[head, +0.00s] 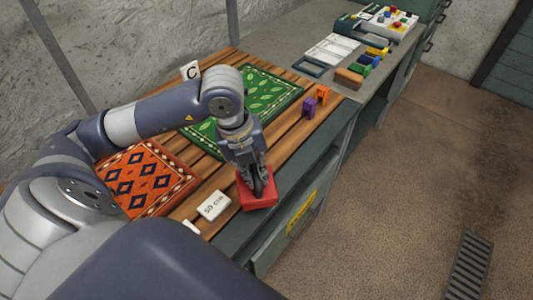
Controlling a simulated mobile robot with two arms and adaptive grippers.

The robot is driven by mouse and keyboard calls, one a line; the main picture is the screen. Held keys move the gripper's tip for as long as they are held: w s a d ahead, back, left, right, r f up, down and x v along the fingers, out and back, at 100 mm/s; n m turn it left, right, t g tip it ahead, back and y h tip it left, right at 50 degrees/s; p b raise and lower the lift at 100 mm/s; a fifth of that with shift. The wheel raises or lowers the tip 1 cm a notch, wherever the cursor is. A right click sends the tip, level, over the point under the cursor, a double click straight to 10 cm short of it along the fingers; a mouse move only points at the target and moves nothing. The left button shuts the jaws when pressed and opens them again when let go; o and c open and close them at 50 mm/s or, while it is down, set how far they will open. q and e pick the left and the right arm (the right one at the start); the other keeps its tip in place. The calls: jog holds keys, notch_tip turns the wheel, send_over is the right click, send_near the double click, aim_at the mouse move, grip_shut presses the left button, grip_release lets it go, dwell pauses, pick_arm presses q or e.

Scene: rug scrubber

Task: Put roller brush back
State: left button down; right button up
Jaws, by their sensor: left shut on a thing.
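My left gripper (257,185) points down at the front edge of the slatted wooden table (317,127). It is shut on a red, block-like thing (262,202), which stands at the table's edge. The fingers hide its middle, and I cannot tell whether it rests on the slats or hangs just above them. No roller brush can be clearly made out. My right gripper is out of view.
A green leaf-pattern rug (274,98) and an orange diamond-pattern rug (150,180) lie on the slats. A white "50 cm" block (214,206) is beside the red thing. Purple (309,108) and orange (322,94) pieces stand further back. Brushes (368,63) lie beyond.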

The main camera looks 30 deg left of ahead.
pick_arm(q)
jog(key=n, duration=0.1)
jog(key=a+n, duration=0.1)
jog(key=shift+s+a+f+n, duration=0.1)
jog(key=shift+s+n, duration=0.1)
jog(key=shift+n, duration=0.1)
jog(key=shift+a+n+y, duration=0.15)
jog(key=shift+n+y, duration=0.15)
jog(key=shift+w+a, duration=0.2)
jog(key=shift+w, duration=0.2)
jog(key=w+a+f+p, duration=0.1)
jog(key=w+p, duration=0.1)
jog(key=w, duration=0.2)
jog(key=w+a+f+p, duration=0.2)
jog(key=w+p, duration=0.1)
jog(key=w, duration=0.2)
jog(key=w+a+f+p, duration=0.1)
jog(key=w+a+p, duration=0.1)
jog(key=w, duration=0.3)
jog(key=shift+w+a+f, duration=0.1)
jog(key=shift+f, duration=0.4)
jog(key=shift+f, duration=0.1)
